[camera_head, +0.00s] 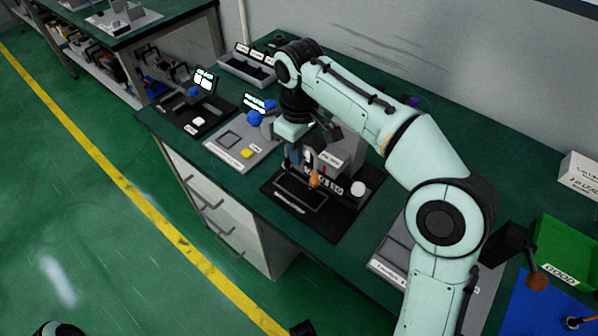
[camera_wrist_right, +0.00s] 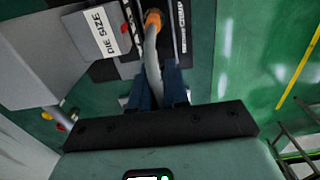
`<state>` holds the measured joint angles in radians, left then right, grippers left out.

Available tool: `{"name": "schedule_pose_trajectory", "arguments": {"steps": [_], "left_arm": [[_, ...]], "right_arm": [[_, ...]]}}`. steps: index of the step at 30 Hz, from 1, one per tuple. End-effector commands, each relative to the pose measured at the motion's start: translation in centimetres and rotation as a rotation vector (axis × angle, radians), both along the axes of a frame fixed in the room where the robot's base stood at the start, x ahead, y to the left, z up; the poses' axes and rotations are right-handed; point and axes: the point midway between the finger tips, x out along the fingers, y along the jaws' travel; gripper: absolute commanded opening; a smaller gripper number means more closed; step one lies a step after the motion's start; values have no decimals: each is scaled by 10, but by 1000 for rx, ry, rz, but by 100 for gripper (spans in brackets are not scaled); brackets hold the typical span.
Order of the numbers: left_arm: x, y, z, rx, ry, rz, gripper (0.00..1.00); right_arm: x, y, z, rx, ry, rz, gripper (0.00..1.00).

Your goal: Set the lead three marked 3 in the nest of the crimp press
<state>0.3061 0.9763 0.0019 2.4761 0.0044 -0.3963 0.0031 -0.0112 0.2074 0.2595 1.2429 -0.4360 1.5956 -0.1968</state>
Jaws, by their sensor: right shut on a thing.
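My right gripper (camera_head: 294,158) reaches down over the crimp press from above, its blue fingers shut. In the right wrist view, the fingers (camera_wrist_right: 157,92) are shut on a grey lead (camera_wrist_right: 151,52) with an orange end. The orange end also shows in the head view (camera_head: 314,180), just in front of the press face. No number can be read on the lead. The crimp press (camera_head: 341,155) is a grey block on a black base (camera_head: 322,222), with a "DIE SIZE" label (camera_wrist_right: 100,34). The gripper partly hides the nest; I cannot tell whether the lead touches it. A dark piece at the bottom edge may be my left gripper (camera_head: 303,328).
A grey station with a yellow button (camera_head: 247,153) and a black station (camera_head: 190,120) stand left of the press. A grey bin (camera_head: 248,72) is behind. A green "GOOD" tray (camera_head: 570,250) and a blue mat (camera_head: 540,305) lie at right.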

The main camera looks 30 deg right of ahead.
Motion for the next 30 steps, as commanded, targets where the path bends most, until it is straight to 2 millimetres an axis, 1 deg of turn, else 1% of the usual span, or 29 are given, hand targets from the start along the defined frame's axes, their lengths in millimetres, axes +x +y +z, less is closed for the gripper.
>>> {"name": "schedule_pose_trajectory", "arguments": {"steps": [1,8,12,15,23,26,27,29,30], "left_arm": [[1,0,-3,0,-3,0,0],[3,0,-6,2,-12,3,0],[5,0,-11,4,-21,4,0],[6,0,-14,5,-25,6,0],[7,0,-13,4,-26,5,0],[7,0,-14,4,-27,5,0],[7,0,-14,4,-27,5,0],[7,0,-14,4,-27,5,0],[7,0,-14,4,-27,5,0]], "right_arm": [[-1,0,-8,0,1,-1,0],[0,0,-23,0,0,-1,0],[0,0,-45,1,1,-1,0],[0,0,-57,1,0,-2,0],[0,0,-57,1,-2,-1,0],[0,0,-60,0,-1,-1,0],[0,0,-60,0,-1,-1,21],[0,0,-60,0,-1,-1,40],[0,0,-60,0,-1,-1,40]]}}
